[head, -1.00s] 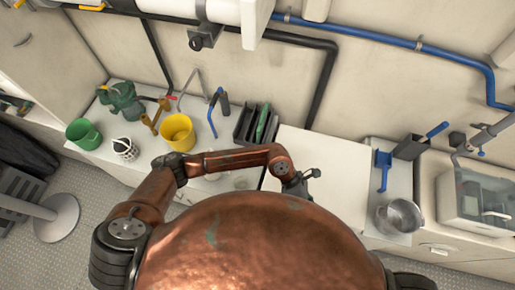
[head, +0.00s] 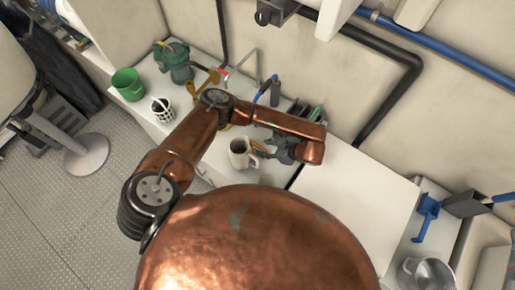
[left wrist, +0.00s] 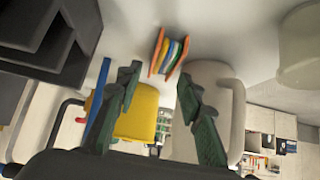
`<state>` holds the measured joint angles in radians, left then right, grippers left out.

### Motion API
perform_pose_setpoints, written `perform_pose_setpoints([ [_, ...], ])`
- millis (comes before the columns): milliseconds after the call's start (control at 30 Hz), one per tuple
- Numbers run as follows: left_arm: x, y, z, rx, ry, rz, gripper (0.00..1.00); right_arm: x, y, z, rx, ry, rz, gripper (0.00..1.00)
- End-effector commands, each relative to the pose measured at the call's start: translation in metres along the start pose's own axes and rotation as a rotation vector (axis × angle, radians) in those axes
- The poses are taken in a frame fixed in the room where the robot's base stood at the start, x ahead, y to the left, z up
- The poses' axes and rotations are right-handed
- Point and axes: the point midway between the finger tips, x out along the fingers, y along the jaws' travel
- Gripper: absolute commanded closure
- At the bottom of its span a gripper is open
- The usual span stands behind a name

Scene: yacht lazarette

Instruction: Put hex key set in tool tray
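A small holder with orange ends and blue, yellow and green bars, which looks like the hex key set (left wrist: 170,54), lies on the white counter, just beyond the fingertips in the left wrist view. In the head view a bit of orange (head: 257,146) shows beside the mug. My left gripper (head: 266,153) is over the counter there. Its fingers (left wrist: 160,73) are open with nothing held between them. The dark tool tray (left wrist: 50,45) is at upper left in the wrist view; in the head view my arm hides most of it. My right gripper is not in view.
A cream mug (head: 241,153) stands close to my left gripper. The white surface (head: 355,205) at right is clear.

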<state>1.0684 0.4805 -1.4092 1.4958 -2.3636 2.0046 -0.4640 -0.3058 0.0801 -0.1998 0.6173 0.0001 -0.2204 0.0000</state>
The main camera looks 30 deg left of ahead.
Motion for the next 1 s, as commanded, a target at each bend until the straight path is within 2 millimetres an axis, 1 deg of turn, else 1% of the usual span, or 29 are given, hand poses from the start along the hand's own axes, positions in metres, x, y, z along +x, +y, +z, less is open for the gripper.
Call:
perform_pose_setpoints([
  [100, 0.019, -0.005, 0.004, 0.001, -0.002, -0.007, 0.65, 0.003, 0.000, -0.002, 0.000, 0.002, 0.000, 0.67],
  [200, 0.035, -0.005, 0.005, -0.001, -0.003, -0.007, 0.65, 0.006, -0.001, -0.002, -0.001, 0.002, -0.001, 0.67],
  [267, 0.042, -0.005, 0.005, 0.000, -0.002, -0.006, 0.65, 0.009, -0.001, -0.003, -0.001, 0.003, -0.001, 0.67],
  [400, 0.047, -0.004, 0.004, 0.000, -0.001, -0.003, 0.65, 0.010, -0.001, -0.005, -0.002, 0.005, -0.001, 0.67],
  [600, 0.047, -0.004, 0.003, 0.000, -0.001, -0.002, 0.66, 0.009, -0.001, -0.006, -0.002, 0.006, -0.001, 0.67],
  [1000, 0.047, -0.004, 0.004, 0.000, -0.001, -0.002, 0.93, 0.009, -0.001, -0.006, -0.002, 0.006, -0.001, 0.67],
])
